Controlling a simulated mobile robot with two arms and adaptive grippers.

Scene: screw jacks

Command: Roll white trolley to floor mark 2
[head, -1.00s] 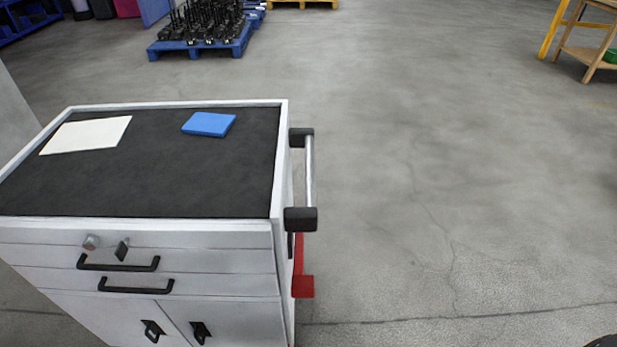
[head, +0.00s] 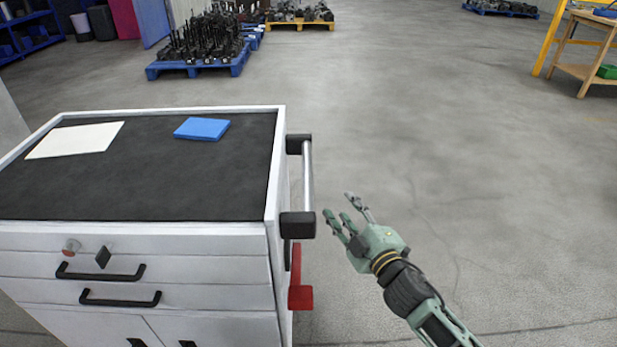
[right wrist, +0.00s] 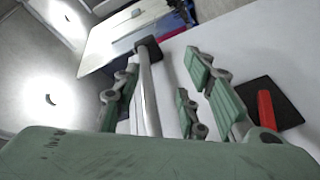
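The white trolley (head: 150,255) stands at the left of the head view, with a dark top, drawers and a metal side handle (head: 307,178) on its right side. My right gripper (head: 346,214) is open, just right of the handle's near end and apart from it in the head view. In the right wrist view the handle bar (right wrist: 150,95) shows between the spread fingers (right wrist: 160,90), and no finger is closed round it. A red part (head: 300,292) sits low on the trolley's side. My left gripper is not in view. No floor mark is seen.
A white sheet (head: 75,140) and a blue block (head: 202,129) lie on the trolley top. A blue pallet (head: 200,66) with dark parts and a yellow pallet (head: 300,25) stand behind. A wooden bench (head: 570,68) is at the far right. The floor between is clear.

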